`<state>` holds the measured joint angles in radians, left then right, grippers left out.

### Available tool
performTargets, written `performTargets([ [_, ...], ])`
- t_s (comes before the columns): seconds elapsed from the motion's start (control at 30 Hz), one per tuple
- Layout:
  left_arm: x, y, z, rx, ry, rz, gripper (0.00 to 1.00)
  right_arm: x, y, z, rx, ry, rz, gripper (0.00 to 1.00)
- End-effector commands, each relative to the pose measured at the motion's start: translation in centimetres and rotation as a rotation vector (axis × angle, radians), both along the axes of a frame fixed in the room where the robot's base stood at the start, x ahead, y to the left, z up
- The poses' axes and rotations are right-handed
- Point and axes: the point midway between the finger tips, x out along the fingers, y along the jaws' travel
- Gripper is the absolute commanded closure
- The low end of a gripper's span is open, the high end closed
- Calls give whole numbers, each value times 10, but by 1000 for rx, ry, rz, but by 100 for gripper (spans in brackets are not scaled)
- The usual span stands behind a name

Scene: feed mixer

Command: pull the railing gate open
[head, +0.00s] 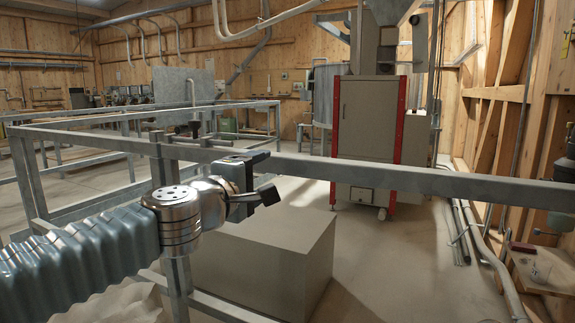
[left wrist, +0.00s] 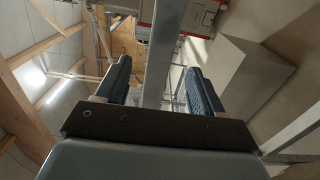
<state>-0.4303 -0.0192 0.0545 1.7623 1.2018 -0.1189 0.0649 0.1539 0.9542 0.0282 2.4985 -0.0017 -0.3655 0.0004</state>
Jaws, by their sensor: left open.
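The railing gate's long grey top bar (head: 400,180) crosses the head view from the post at left centre to the right edge. My left gripper (head: 262,178) is open just in front of and at the height of this bar, near its left end. In the left wrist view, the bar (left wrist: 165,50) runs between the two dark fingers of the gripper (left wrist: 158,70), with space visible on both sides. I cannot tell how deep it sits between them. A grey post (head: 177,275) stands below, partly hidden by my wrist. My right gripper is not in view.
A large beige block (head: 265,260) stands on the floor behind the bar. Behind it is a grey cabinet with red edges (head: 368,125). More grey railings (head: 80,140) stand at left. Pipes (head: 485,245) run along the right wall. Floor between block and pipes is clear.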

Motion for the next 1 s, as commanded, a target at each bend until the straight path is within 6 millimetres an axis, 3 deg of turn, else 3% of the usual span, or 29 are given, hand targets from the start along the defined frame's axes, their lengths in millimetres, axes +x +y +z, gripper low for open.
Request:
performTargets([
  [0.3, 68, -29, -2, 4, 3, 0, 32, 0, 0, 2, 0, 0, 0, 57],
  [0.5, 100, -42, -1, 5, 3, 1, 32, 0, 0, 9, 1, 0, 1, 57],
  [0.7, 113, -46, -1, 3, 2, 1, 32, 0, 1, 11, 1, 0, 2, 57],
  [0.97, 113, -47, -2, 4, 2, 1, 32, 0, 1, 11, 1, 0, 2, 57],
  [1.0, 113, -47, -2, 4, 2, 1, 38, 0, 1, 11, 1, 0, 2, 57],
])
